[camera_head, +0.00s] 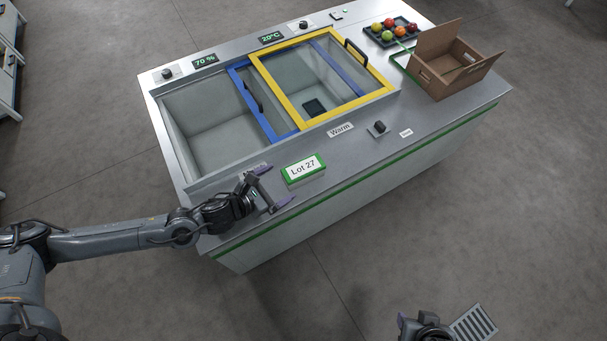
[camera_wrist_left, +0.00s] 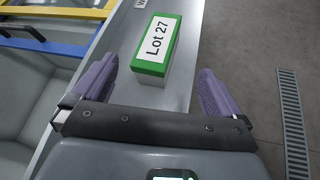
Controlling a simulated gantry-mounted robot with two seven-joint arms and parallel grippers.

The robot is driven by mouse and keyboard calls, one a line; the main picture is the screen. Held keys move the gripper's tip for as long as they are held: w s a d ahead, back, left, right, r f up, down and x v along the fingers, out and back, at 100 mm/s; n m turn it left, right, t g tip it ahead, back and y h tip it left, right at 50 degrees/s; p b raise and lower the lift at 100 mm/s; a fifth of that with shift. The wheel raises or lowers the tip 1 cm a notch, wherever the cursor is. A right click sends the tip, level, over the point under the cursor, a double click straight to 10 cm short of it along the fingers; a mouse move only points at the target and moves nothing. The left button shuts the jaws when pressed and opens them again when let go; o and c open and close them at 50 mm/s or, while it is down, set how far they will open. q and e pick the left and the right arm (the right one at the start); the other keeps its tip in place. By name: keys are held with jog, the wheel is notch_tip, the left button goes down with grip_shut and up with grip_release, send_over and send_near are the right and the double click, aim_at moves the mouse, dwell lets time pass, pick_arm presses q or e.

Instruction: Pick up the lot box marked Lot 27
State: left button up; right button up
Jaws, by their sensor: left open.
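The lot box (camera_head: 303,170), green and white with a "Lot 27" label on top, sits on the steel counter's front strip, in front of the open bin. My left gripper (camera_head: 272,188) is open and just left of the box in the head view, with nothing between its fingers. In the left wrist view the lot box (camera_wrist_left: 157,48) lies ahead of the purple fingers, roughly midway between their lines and apart from them. My right gripper (camera_head: 427,325) shows only in part at the bottom edge of the head view; its fingers are not clear.
The counter (camera_head: 375,149) holds sunken bins under blue (camera_head: 262,105) and yellow (camera_head: 292,123) sliding frames. A "Warm" label (camera_head: 340,129) and a knob (camera_head: 379,128) lie right of the box.

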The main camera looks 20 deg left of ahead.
aim_at(300, 171)
pick_arm(q)
jog(key=x, duration=0.3)
jog(key=b+x, duration=0.1)
jog(key=shift+w+a+f, duration=0.1)
jog(key=shift+w+a, duration=0.15)
jog(key=shift+w+d+f, duration=0.2)
jog(key=shift+w, duration=0.3)
jog(key=shift+w+d+f+b, duration=0.2)
jog(key=shift+w+f+b, duration=0.1)
jog(key=shift+b, duration=0.15)
jog(key=b+x, duration=0.1)
jog(key=x, duration=0.3)
jog(key=shift+w+d+r, duration=0.1)
jog(key=shift+d, duration=0.2)
jog(key=shift+a, duration=0.1)
jog(key=shift+c, duration=0.2)
